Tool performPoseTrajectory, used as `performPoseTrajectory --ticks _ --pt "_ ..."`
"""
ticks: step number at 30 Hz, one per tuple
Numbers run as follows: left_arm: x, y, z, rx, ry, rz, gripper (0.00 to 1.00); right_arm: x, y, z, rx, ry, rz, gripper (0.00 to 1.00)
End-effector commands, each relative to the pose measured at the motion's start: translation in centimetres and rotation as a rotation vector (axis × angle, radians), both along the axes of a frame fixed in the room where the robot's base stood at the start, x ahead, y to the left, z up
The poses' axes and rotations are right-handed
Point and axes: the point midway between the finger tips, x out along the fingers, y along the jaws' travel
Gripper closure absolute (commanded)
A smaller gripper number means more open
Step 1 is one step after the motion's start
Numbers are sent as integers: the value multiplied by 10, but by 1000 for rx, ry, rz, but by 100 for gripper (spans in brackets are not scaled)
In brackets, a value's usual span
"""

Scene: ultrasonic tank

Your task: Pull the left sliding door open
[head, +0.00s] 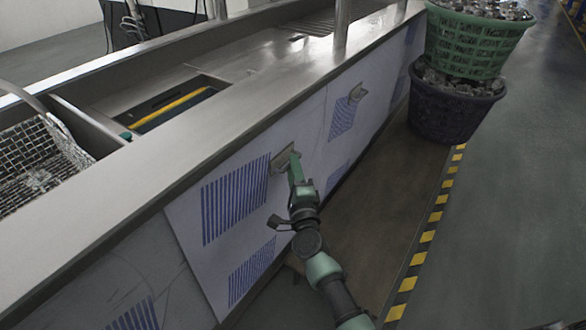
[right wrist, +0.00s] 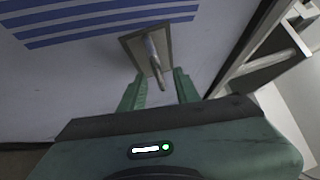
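The left sliding door (head: 235,200) is a pale panel with blue stripes on the side of a long metal counter. Its handle (head: 284,160) is a small metal plate with a projecting grip near the door's right edge. My right gripper (head: 294,168) is right at this handle. In the right wrist view, the handle (right wrist: 150,50) lies just beyond and between the fingertips of my right gripper (right wrist: 160,88). The fingers are apart, and I cannot tell whether either touches the handle. My left gripper is not in view.
Another striped door with its own handle (head: 357,92) is farther along the counter. A green basket (head: 470,45) stands on a dark basket (head: 450,112) beyond it. A wire basket (head: 40,160) is at left. The floor by the yellow-black stripe (head: 430,225) is clear.

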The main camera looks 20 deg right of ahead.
Motion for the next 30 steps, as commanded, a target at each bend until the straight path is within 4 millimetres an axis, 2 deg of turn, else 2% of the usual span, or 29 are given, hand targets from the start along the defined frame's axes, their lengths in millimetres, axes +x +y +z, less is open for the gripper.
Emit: performPoseTrajectory --ticks 3,11,14,15,30 --pt "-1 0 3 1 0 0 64 7 -1 1 -1 0 0 68" --pt "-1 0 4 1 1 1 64 8 -1 1 -2 1 1 68" --pt "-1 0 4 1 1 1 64 8 -1 1 -2 1 1 96" --pt "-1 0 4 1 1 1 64 8 -1 1 -2 1 1 100" --pt "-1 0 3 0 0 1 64 7 -1 1 -2 1 1 100"
